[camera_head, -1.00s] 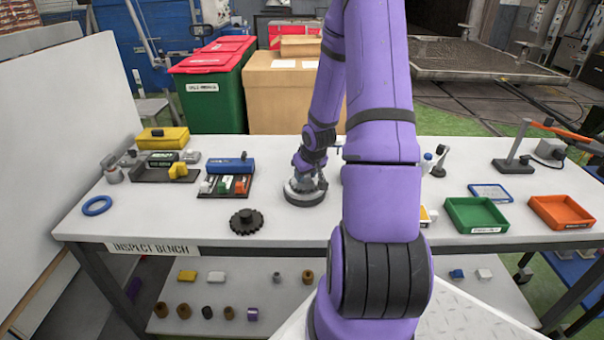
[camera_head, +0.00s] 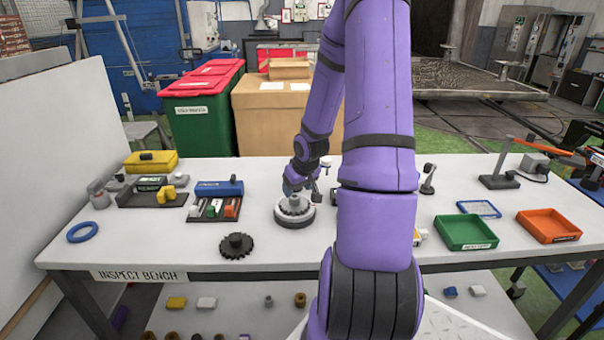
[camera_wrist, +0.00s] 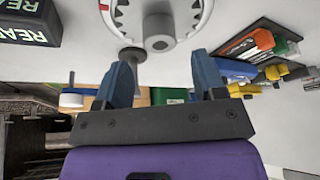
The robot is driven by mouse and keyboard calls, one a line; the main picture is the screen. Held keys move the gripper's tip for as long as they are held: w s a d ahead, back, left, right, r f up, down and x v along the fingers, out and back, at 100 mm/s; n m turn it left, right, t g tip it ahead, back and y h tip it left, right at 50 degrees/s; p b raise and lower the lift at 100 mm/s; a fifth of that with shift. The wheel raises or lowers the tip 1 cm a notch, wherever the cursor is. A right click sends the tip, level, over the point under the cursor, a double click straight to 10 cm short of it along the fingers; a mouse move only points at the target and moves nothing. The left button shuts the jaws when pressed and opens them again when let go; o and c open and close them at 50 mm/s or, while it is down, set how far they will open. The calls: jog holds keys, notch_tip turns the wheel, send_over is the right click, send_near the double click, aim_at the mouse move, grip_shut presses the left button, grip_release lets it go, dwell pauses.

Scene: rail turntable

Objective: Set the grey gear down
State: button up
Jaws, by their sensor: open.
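The grey gear (camera_head: 294,204) lies flat on a round, dark-rimmed turntable (camera_head: 294,220) at the middle of the bench. In the wrist view the gear's toothed ring and raised hub (camera_wrist: 160,27) show at the top, cut off by the picture edge. My gripper (camera_wrist: 162,66) has its two blue fingers spread, with nothing held between them. The fingertips look apart from the gear's hub. In the head view my gripper is small, just above and behind the gear, and partly hidden by my arm.
A black gear (camera_head: 236,246) lies in front left of the turntable. A tray of small coloured parts (camera_head: 214,212) stands left, with a blue ring (camera_head: 82,232) farther left. Green (camera_head: 466,232) and orange (camera_head: 548,227) trays stand right.

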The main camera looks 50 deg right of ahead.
jog(key=v, duration=0.7)
jog(key=shift+r, duration=0.2)
jog(key=s+a+r+n+h, duration=0.2)
jog(key=a+r, duration=1.3)
jog(key=a, duration=0.2)
jog(key=s+a+r+n+t+y, duration=0.1)
jog(key=s+a+r+y, duration=0.2)
jog(key=s+a+r, duration=0.6)
jog(key=s+a, duration=0.3)
jog(key=shift+s+a+n, duration=0.25)
jog(key=shift+a+n, duration=0.05)
jog(key=shift+a, duration=0.05)
jog(key=shift+r, duration=0.1)
